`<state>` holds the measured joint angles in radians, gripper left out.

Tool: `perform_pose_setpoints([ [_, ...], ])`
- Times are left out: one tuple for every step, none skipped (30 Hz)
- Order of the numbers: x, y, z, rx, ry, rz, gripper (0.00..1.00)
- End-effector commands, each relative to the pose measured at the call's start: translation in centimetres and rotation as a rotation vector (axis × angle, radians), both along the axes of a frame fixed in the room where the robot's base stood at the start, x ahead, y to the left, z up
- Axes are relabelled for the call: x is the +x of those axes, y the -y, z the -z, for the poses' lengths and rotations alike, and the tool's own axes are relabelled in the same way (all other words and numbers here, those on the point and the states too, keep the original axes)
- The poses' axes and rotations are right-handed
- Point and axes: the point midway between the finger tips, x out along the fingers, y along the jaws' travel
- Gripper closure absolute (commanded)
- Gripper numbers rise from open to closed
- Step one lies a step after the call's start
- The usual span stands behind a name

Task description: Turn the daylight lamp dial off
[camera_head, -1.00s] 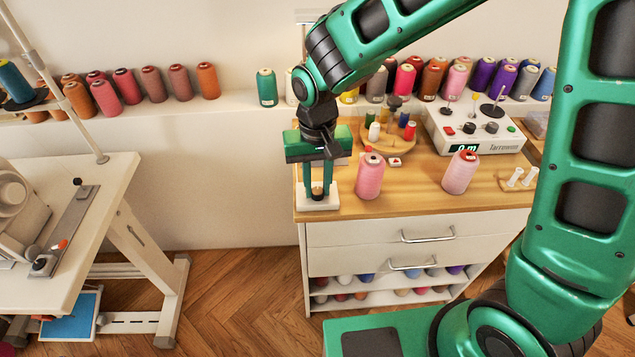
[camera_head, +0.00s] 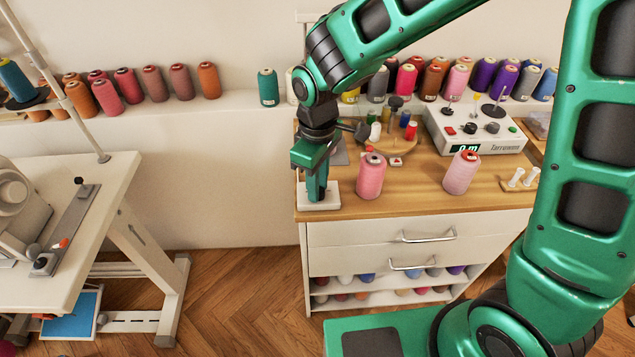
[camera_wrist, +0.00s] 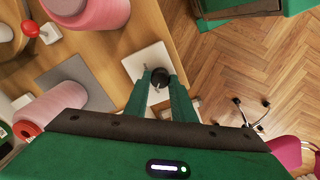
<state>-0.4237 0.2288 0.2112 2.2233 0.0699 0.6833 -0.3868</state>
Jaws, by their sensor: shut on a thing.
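The lamp's white square base (camera_head: 331,199) sits at the front left corner of the wooden counter. Its black round dial (camera_wrist: 160,78) shows in the wrist view, between my two green fingertips. My gripper (camera_head: 317,199) points down over the base and is shut on the dial. It also shows in the wrist view (camera_wrist: 158,85), with a finger on each side of the dial. In the head view the fingers hide the dial. I cannot read any mark on the dial.
A pink thread cone (camera_head: 370,176) stands close to the right of the base, and another pink cone (camera_head: 461,173) farther right. A white winder box (camera_head: 476,130) stands behind. Drawers (camera_head: 420,237) are below the counter front. Open floor (camera_head: 235,290) lies to the left.

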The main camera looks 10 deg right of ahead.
Motion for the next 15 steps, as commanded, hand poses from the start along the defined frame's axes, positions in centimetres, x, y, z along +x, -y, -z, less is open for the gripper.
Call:
perform_pose_setpoints([
  [0.26,0.10,-0.13,0.000,0.005,-0.024,0.99],
  [0.27,0.11,-0.13,0.000,0.006,-0.042,0.99],
  [0.26,0.12,-0.13,0.000,0.006,-0.064,0.99],
  [0.27,0.12,-0.13,0.000,0.006,-0.078,0.99],
  [0.27,0.12,-0.13,0.000,0.006,-0.092,0.99],
  [0.27,0.14,-0.13,0.000,0.006,-0.108,0.99],
  [0.27,0.14,-0.13,0.000,0.006,-0.120,0.99],
  [0.28,0.14,-0.14,0.000,0.006,-0.130,0.99],
  [0.28,0.16,-0.14,0.000,0.006,-0.141,0.99],
  [0.29,0.16,-0.14,0.000,0.006,-0.150,0.99],
  [0.29,0.16,-0.14,-0.001,0.007,-0.157,0.99],
  [0.30,0.17,-0.14,-0.001,0.007,-0.164,0.99],
  [0.31,0.17,-0.14,-0.001,0.007,-0.168,0.99],
  [0.30,0.18,-0.14,-0.001,0.007,-0.172,0.99],
  [0.31,0.19,-0.14,-0.001,0.006,-0.177,0.99],
])
